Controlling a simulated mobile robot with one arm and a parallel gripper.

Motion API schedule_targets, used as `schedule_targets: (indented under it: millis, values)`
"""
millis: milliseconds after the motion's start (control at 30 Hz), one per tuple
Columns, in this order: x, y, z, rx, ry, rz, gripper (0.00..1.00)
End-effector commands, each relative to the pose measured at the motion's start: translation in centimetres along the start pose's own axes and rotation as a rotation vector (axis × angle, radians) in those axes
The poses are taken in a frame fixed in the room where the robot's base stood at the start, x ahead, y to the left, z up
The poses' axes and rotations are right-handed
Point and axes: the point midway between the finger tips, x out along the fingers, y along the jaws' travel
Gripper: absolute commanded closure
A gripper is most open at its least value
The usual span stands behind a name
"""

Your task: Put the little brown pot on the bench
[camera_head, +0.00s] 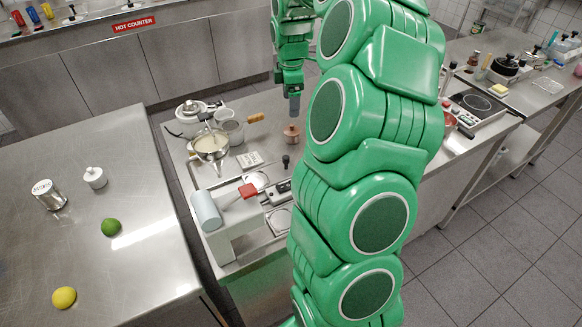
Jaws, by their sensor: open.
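The little brown pot (292,134) stands upright on the middle steel counter, near its far right part. It is small and reddish-brown, with a narrower top. My gripper (294,108) points down just above the pot, apart from it or barely at its top; the exact gap is hard to tell. It is open and holds nothing that I can see. A steel bench (140,205) fills the left side, and the task's bench could be this or another surface. My green arm hides part of the middle counter to the right of the pot.
A hotplate (478,103) is at right.

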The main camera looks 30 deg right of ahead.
Motion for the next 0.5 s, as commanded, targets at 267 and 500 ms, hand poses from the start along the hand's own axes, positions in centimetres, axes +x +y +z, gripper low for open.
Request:
schedule_targets:
  millis: [267, 500]
  values:
    - [-2.2, -3.9, -3.4, 0.080, 0.013, -0.012, 0.18]
    - [-4.8, -10.4, -7.3, 0.233, 0.017, -0.038, 0.18]
